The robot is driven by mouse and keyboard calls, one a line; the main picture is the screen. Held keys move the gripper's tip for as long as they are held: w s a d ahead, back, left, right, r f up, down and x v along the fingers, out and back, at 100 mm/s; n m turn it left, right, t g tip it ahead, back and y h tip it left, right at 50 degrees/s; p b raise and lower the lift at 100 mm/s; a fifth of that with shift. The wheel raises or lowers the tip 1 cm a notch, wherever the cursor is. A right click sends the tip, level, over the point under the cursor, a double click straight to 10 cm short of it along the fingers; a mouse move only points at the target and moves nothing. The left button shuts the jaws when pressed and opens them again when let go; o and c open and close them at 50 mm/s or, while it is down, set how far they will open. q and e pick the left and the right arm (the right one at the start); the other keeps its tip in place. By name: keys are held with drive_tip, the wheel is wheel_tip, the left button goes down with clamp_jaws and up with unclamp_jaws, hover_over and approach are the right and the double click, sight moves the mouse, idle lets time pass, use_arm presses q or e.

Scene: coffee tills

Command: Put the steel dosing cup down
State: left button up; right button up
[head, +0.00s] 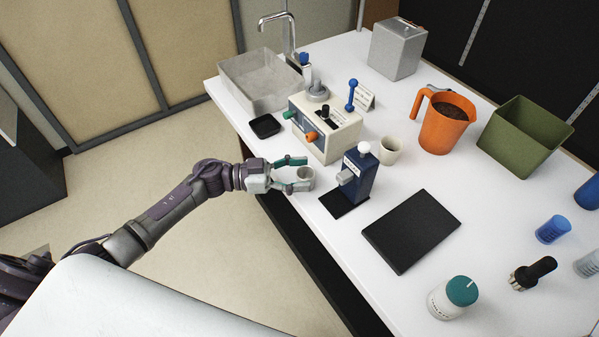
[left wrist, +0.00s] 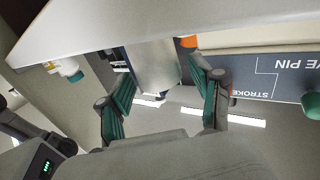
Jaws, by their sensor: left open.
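The steel dosing cup (head: 305,175) stands upright at the table's front edge, between the fingers of my left gripper (head: 303,172). The left gripper is open, its teal fingers spread on either side of the cup. In the left wrist view the cup (left wrist: 155,68) shows as a grey cylinder between the two fingers of the gripper (left wrist: 163,80). Whether either finger still touches the cup, I cannot tell. My right gripper is not in view.
A cream machine (head: 326,128) with coloured knobs stands just behind the gripper. A dark blue grinder-like device (head: 360,175) stands close right of the cup. A black mat (head: 411,231), an orange jug (head: 446,125) and a teal-lidded jar (head: 453,298) are farther right.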

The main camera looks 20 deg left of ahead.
use_arm(q)
drive_tip(key=shift+r, duration=0.2)
drive_tip(key=b+v, duration=0.1)
drive_tip(key=v, duration=1.1)
drive_tip(key=shift+b, duration=0.35)
drive_tip(key=shift+f, duration=0.1)
drive_tip(key=w+a+f+n+t+y, duration=0.15)
drive_tip(key=f+n+t+y, duration=0.25)
drive_tip(key=f, duration=0.5)
drive_tip(key=w+a+f+n+t+y, duration=0.1)
drive_tip(key=a+f+n+t+y, duration=0.25)
drive_tip(key=f, duration=0.45)
drive_tip(key=s+a+f+n+g+y, duration=0.1)
drive_tip(key=s+f+n+y, duration=0.2)
drive_tip(key=f, duration=0.5)
drive_tip(key=s+a+f+g+y, duration=0.1)
drive_tip(key=s+f+y, duration=0.2)
drive_tip(key=s+f, duration=0.35)
drive_tip(key=s+d+f+g+y, duration=0.3)
drive_tip(key=s+f+g, duration=0.2)
drive_tip(key=s+f, duration=0.65)
drive_tip(key=s+d+f+g+p, duration=0.1)
drive_tip(key=s+d+f+g, duration=0.2)
drive_tip(key=s, duration=0.7)
drive_tip(key=s+d+f+g+p, duration=0.1)
drive_tip(key=s+d+f+g, duration=0.2)
drive_tip(key=s, duration=0.8)
drive_tip(key=shift+d+f, duration=0.25)
drive_tip(key=shift+d, duration=0.4)
